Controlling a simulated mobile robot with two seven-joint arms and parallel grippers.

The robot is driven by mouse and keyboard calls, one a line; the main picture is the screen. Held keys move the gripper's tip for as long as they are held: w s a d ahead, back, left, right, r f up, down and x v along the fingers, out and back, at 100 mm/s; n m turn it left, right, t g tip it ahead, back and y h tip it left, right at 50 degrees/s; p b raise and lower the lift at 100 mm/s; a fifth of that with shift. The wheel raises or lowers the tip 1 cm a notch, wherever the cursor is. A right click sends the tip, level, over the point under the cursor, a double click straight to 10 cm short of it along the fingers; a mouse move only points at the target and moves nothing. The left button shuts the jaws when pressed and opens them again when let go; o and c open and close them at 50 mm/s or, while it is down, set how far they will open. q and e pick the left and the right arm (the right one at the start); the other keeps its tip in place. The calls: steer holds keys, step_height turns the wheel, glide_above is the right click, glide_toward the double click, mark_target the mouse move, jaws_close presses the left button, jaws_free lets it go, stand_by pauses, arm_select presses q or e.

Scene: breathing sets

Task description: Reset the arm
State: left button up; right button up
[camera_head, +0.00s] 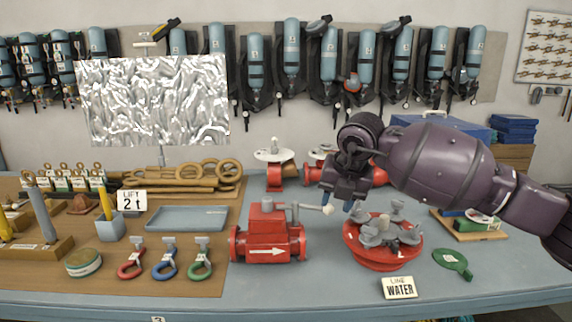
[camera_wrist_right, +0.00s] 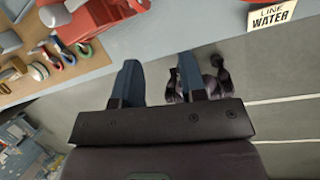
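My right arm comes in from the right side of the head view. Its gripper (camera_head: 339,206) points down above the workbench (camera_head: 330,290), between the red valve body (camera_head: 268,238) and the red flanged part (camera_head: 384,246). In the right wrist view the two blue fingers of this gripper (camera_wrist_right: 160,72) stand apart with nothing held between them. A dark purple part beyond the right finger may be my own body; I cannot tell which part. My left gripper is not seen in the head view.
A "LINE WATER" sign (camera_head: 398,288) and a green paddle (camera_head: 453,262) lie near the front right. A grey tray (camera_head: 187,218), coloured shackles (camera_head: 165,262) and a "LIFT 2t" sign (camera_head: 132,200) are on the left. Blue cylinders (camera_head: 291,50) hang on the back wall.

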steer(key=s+a+r+n+g+y, duration=0.1)
steer(key=s+a+r+n+y, duration=0.3)
steer(key=a+y, duration=0.35)
steer(key=s+a+r+n+g+y, duration=0.2)
steer(key=s+a+r+y, duration=0.2)
steer(key=a+r+y, duration=0.3)
steer(key=w+d+f+m+t, duration=0.2)
steer(key=d+f+m+t, duration=0.25)
steer(key=m+t, duration=0.45)
steer(key=w+d+f+m+t, duration=0.1)
steer(key=d+f+m+t, duration=0.3)
steer(key=d+m+t, duration=0.45)
steer(key=s+d+f+m+h, duration=0.2)
steer(key=d+f+m+h, duration=0.25)
steer(key=f+m, duration=0.35)
steer(key=s+d+f+m+h, duration=0.25)
steer(key=f+m+h, duration=0.3)
steer(key=f, duration=0.45)
steer(key=s+d+f+m+g+h, duration=0.3)
steer(key=s+d+f, duration=0.2)
steer(key=s+f, duration=0.7)
steer(key=s+d+f+m+g+h, duration=0.3)
steer(key=s+d+f, duration=0.3)
steer(key=s+f, duration=0.6)
steer(key=shift+s+d+f+m+g, duration=0.15)
steer(key=shift+s+f+m+g, duration=0.15)
steer(key=shift+s+m, duration=0.35)
steer(key=shift+w, duration=0.1)
